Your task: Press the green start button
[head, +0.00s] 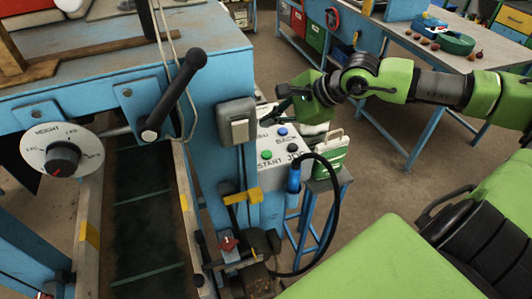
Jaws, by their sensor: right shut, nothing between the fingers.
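The green button (266,154) sits on the sloped grey control panel (262,176) at the side of the blue machine, above partly readable lettering. A blue button (283,131) and a black button (292,147) are on the same panel. My right gripper (281,92) comes in from the right and is above the panel, apart from the green button. Its fingers are shut and empty and point left towards the blue post. Part of the panel's upper edge is hidden behind the gripper. My left gripper is not in view.
A grey switch box (236,121) on the blue post stands just left of the panel. A black lever (177,92) and a white dial (62,158) are further left. A black cable with a blue plug (294,178) loops below the panel. A table (400,32) stands behind my right arm.

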